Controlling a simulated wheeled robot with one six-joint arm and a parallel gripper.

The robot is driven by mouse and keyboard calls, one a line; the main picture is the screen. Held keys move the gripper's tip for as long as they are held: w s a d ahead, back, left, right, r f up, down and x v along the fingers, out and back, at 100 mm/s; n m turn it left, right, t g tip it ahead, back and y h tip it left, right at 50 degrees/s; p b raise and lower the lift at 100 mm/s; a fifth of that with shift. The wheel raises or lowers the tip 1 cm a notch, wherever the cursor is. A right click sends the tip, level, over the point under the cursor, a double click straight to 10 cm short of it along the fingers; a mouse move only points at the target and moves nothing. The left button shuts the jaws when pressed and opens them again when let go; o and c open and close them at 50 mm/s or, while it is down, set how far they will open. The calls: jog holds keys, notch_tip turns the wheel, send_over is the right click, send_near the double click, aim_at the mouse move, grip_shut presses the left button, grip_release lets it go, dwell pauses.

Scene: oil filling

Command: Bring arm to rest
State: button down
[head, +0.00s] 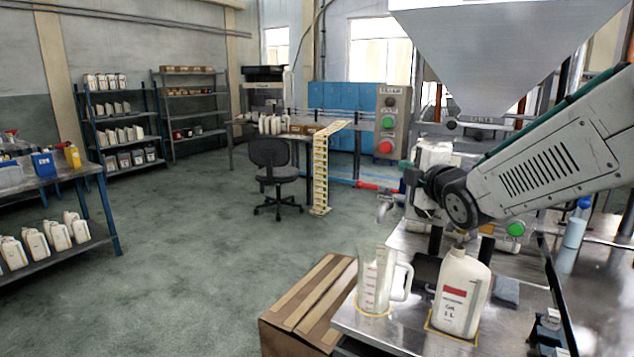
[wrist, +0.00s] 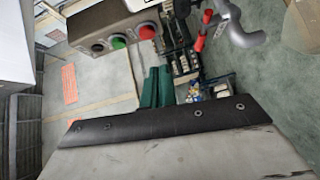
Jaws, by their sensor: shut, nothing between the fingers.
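My arm reaches in from the right in the head view, with its dark wrist joint (head: 458,205) above the steel bench. My gripper (wrist: 156,74) shows in the wrist view as two dark green fingers close together beyond a black-edged grey body. It is shut and holds nothing. In the head view its fingers are not clear behind the wrist joint and the filling machine. A clear measuring jug (head: 375,282) and a white bottle with a red label (head: 462,295) stand upright on the bench, below my wrist and apart from it.
A steel hopper (head: 510,50) hangs above my arm. A control box (head: 389,120) with red and green buttons stands behind; it also shows in the wrist view (wrist: 118,42). A cardboard box (head: 310,300) sits left of the bench. The floor between chair and left shelves is free.

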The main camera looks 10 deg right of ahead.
jog(key=s+d+f+m+g+h, duration=0.4)
jog(key=s+f+m+g, duration=0.65)
jog(key=s+f, duration=0.25)
jog(key=s+a+m+g+y, duration=0.1)
jog(key=s+m, duration=0.3)
jog(key=s, duration=0.8)
jog(key=s+a+r+m+g, duration=0.1)
jog(key=s+a+m+g, duration=0.2)
jog(key=s, duration=0.9)
jog(key=shift+m+g+y, duration=0.4)
jog(key=shift+m+g, duration=0.05)
jog(key=shift+g, duration=0.3)
jog(key=shift+a, duration=0.1)
